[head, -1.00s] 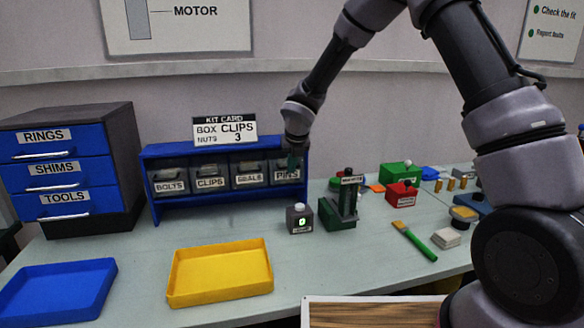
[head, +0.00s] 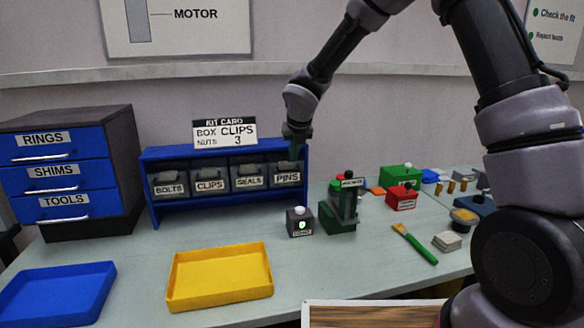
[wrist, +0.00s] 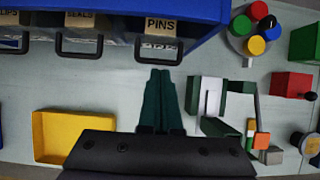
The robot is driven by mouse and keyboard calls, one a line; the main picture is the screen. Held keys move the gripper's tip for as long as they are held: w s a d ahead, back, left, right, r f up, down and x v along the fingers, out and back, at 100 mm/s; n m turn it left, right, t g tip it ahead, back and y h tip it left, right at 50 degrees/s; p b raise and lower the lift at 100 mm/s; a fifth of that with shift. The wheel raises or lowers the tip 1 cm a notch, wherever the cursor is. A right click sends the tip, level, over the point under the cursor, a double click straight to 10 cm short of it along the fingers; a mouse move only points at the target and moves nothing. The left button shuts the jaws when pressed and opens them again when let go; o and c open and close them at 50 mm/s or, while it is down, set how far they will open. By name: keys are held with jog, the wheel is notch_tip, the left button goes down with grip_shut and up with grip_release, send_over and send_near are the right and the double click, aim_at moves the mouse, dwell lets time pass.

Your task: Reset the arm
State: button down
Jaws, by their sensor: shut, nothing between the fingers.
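My gripper (head: 297,150) is raised in front of the PINS bin at the right end of the blue bin rack in the head view. In the wrist view my gripper (wrist: 160,75) has its two dark green fingers together, with nothing between them. The fingertips show just below the handle of the PINS bin (wrist: 161,27); whether they touch it I cannot tell. My arm reaches in from the right in the head view.
The blue rack (head: 222,153) holds labelled bins, with a kit card (head: 224,133) on top. A drawer cabinet (head: 118,165) stands left.

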jog(key=s+d+r+m+h, duration=0.1)
jog(key=s+d+r+m, duration=0.6)
jog(key=d+r+m, duration=0.25)
jog(key=s+d+r+m+h, duration=0.1)
jog(key=s+d+r+m, duration=0.5)
jog(key=d+r+m, duration=0.35)
jog(key=s+d+r+m+y, duration=0.1)
jog(key=s+d+m, duration=0.3)
jog(key=s+m, duration=0.4)
jog(key=s+d+r+m+t+y, duration=0.1)
jog(key=s+d+m, duration=0.3)
jog(key=s+m, duration=0.5)
jog(key=m, duration=0.7)
jog(key=shift+d+r+t+y, duration=0.3)
jog(key=shift+d+r, duration=0.05)
jog(key=c, duration=1.5)
grip_release()
jog(key=shift+c, duration=0.2)
